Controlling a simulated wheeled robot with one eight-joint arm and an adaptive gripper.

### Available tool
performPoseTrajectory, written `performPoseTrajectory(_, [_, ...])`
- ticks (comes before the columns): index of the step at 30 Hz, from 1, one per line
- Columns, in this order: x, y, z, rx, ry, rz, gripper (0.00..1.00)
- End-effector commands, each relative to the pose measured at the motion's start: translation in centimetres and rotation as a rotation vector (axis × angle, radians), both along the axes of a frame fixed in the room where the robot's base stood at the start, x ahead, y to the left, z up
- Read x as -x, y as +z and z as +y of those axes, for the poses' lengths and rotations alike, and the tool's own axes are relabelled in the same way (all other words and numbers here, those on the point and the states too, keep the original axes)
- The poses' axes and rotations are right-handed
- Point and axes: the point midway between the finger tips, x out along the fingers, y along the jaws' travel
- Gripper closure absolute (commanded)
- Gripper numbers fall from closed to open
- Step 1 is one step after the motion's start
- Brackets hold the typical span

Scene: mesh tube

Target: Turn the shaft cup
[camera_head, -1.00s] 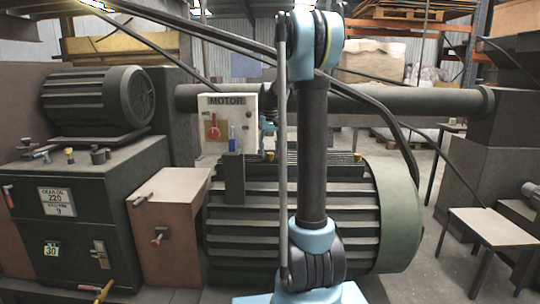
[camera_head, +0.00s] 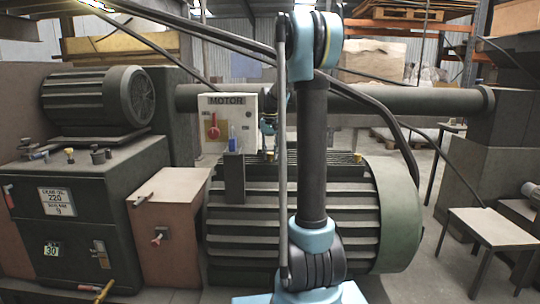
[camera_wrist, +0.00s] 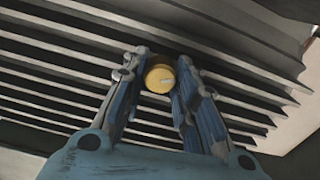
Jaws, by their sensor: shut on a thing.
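The shaft cup (camera_wrist: 158,79) is a small round yellow cap with a pale mark on its face. In the wrist view it sits between the two fingers of my gripper (camera_wrist: 161,72), which is shut on it. The cup is on top of the big ribbed motor (camera_wrist: 75,105). In the head view my gripper (camera_head: 269,150) points down onto the top of the motor (camera_head: 255,220), just right of the motor panel. The cup there is too small and covered to make out clearly.
The white motor panel (camera_head: 226,121) with a red handle stands left of my gripper. A dark post with a blue bottle (camera_head: 233,139) is close beside it. Another small yellow cap (camera_head: 358,158) is farther right on the motor. A thick pipe (camera_head: 430,101) runs behind.

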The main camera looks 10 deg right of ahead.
Motion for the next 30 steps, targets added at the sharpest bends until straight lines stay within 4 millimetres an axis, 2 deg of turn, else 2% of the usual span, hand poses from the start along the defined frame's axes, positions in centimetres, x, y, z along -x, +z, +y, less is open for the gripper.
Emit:
performPoseTrajectory(12, [0.01, 0.01, 0.01, 0.0, -0.294, 0.0, 0.97])
performPoseTrajectory(23, [0.0, 0.01, 0.03, -0.001, -0.318, 0.0, 0.97])
performPoseTrajectory(24, [0.0, 0.01, 0.03, -0.001, -0.318, 0.0, 0.71])
performPoseTrajectory(26, [0.0, 0.01, 0.04, -0.001, -0.317, 0.0, 0.57])
performPoseTrajectory(27, [0.0, 0.01, 0.03, -0.001, -0.317, 0.0, 0.53])
performPoseTrajectory(30, [0.0, 0.01, 0.02, 0.0, -0.317, 0.0, 0.53])
